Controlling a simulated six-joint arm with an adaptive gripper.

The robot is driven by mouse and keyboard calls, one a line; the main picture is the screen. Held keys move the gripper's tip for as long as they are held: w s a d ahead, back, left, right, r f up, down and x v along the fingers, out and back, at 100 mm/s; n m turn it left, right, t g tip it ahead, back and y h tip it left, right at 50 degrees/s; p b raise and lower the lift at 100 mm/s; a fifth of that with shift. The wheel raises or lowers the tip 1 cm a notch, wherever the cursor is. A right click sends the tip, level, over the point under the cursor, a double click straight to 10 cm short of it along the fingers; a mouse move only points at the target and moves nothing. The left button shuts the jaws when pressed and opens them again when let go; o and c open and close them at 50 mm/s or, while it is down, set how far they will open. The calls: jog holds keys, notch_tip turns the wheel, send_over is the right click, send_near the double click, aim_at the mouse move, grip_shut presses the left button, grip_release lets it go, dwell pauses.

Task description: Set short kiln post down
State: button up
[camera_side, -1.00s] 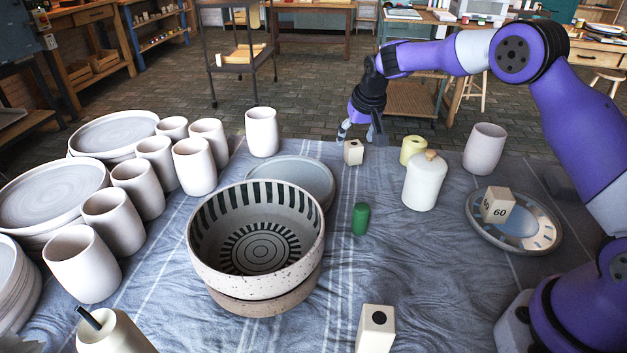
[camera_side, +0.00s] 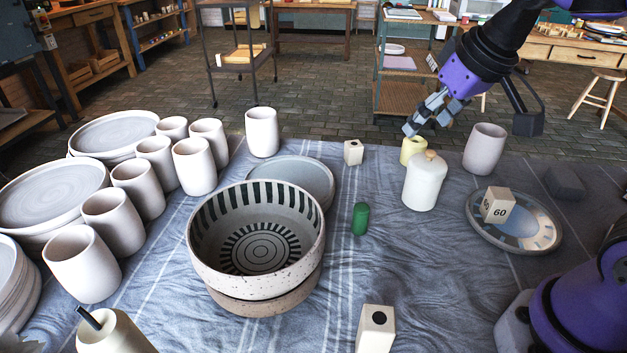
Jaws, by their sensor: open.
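A small cream block with a dark hole in its top, which looks like the short kiln post (camera_side: 353,152), stands upright on the blue-grey cloth near its far edge. Nothing touches it. My gripper (camera_side: 470,122) is open and empty, up and to the right of the post, with its fingers spread above the far side of the cloth near the yellow roll and a mug. A similar cream block (camera_side: 376,330) with a dark hole stands at the near edge. Another block marked 60 (camera_side: 497,205) sits on the patterned plate (camera_side: 550,240).
A lidded white jar (camera_side: 425,182), a yellow roll (camera_side: 408,155) and a mug (camera_side: 485,150) stand near the gripper. A green cylinder (camera_side: 360,218), a striped bowl (camera_side: 215,265) and a grey plate (camera_side: 300,170) are nearer. Several cups and plates fill the left.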

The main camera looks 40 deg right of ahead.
jog(key=s+a+f+n, duration=0.1)
jog(key=s+f, duration=0.2)
jog(key=s, duration=0.4)
jog(key=shift+s+a+y, duration=0.15)
jog(key=shift+a+y, duration=0.15)
